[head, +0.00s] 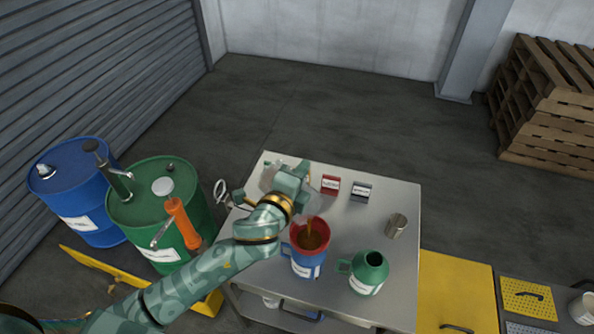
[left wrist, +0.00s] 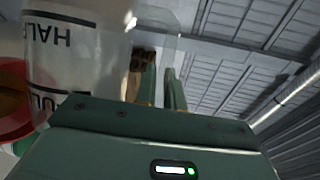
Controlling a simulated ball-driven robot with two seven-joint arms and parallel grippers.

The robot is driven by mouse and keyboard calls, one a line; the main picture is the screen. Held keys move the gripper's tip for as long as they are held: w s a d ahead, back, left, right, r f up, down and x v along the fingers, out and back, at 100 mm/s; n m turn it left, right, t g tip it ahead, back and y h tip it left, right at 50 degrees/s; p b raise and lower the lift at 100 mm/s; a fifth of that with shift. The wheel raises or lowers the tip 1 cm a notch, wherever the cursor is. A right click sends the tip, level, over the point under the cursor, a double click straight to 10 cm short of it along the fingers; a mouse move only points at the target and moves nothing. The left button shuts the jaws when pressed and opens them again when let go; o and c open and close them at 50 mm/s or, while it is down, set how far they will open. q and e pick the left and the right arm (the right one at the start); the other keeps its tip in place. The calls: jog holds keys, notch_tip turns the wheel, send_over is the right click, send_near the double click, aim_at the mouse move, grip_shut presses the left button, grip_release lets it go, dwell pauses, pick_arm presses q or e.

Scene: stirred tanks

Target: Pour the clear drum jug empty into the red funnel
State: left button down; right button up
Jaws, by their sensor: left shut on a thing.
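The clear drum jug (left wrist: 68,55) is in my left gripper (head: 292,185); its printed marks read upside down in the left wrist view, so it is strongly tipped. In the head view my gripper and wrist hide much of it. The red funnel (head: 323,228) sits in the mouth of a blue jug (head: 306,268) on the metal table. Brown liquid shows in the funnel, with a thin stream coming down from above. The funnel's red rim also shows at the left of the left wrist view (left wrist: 14,66). How much liquid is left in the clear jug is unclear. My right gripper is out of view.
A green jug (head: 372,272) stands to the right of the blue jug on the table (head: 345,215). A metal cup (head: 397,226), a red tin (head: 330,185) and a grey tin (head: 361,191) stand behind. Blue (head: 72,190) and green (head: 130,215) drums stand left of the table.

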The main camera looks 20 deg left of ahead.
pick_arm(q)
jog(key=shift+s+d+r+m+t+y+b, duration=0.15)
jog(key=shift+s+d+r+m+t+b, duration=0.15)
jog(key=shift+s+d+m, duration=0.25)
jog(key=shift+s+d+r+m+t+y+b, duration=0.15)
jog(key=shift+s+d+r+m+t, duration=0.15)
jog(key=shift+d+m, duration=0.35)
jog(key=shift+d, duration=0.1)
dwell(1.1)
dwell(1.6)
